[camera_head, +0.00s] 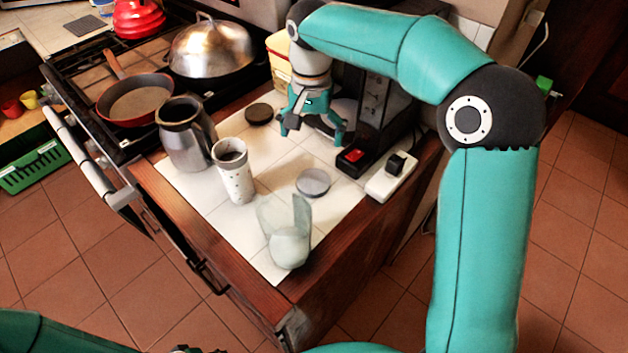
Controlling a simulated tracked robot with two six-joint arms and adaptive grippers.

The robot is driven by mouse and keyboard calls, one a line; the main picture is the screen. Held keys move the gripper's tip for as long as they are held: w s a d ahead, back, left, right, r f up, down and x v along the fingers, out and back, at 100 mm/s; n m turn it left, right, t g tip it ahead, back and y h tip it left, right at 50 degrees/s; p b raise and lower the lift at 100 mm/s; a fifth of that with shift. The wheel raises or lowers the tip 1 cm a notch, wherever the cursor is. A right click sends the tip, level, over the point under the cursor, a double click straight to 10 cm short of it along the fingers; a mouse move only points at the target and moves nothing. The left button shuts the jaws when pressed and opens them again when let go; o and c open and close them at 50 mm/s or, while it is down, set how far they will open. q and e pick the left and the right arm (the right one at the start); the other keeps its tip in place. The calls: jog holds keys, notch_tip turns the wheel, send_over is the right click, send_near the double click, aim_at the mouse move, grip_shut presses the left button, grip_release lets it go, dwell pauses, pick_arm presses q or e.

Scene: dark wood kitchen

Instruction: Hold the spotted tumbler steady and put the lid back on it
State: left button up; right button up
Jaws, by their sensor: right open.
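The spotted tumbler (236,182), white with dark specks, stands upright and open-topped on the white tiled counter. Two flat discs lie near it: a dark brown one (259,113) behind it and a grey one (313,183) to its right. I cannot tell which is its lid. My right gripper (312,133) is open and empty, pointing down above the back of the counter. It is right of the dark disc and behind the grey disc, apart from the tumbler. Part of my left arm shows at the bottom left; its gripper is out of view.
A metal jug (186,138) stands close left of the tumbler. A pale translucent vessel (289,245) stands near the front corner. A dark appliance (372,110) and a white socket block (391,178) edge the right side. The stove holds a pan (137,98) and a domed lid (211,48).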

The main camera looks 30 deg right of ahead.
send_over(313, 180)
jog(key=f, duration=0.7)
jog(key=shift+w+f, duration=0.2)
jog(key=shift+w, duration=0.1)
jog(key=shift+f, duration=0.1)
jog(key=f, duration=0.4)
jog(key=shift+s+p, duration=0.4)
jog(key=shift+f, duration=0.45)
jog(key=c, duration=0.8)
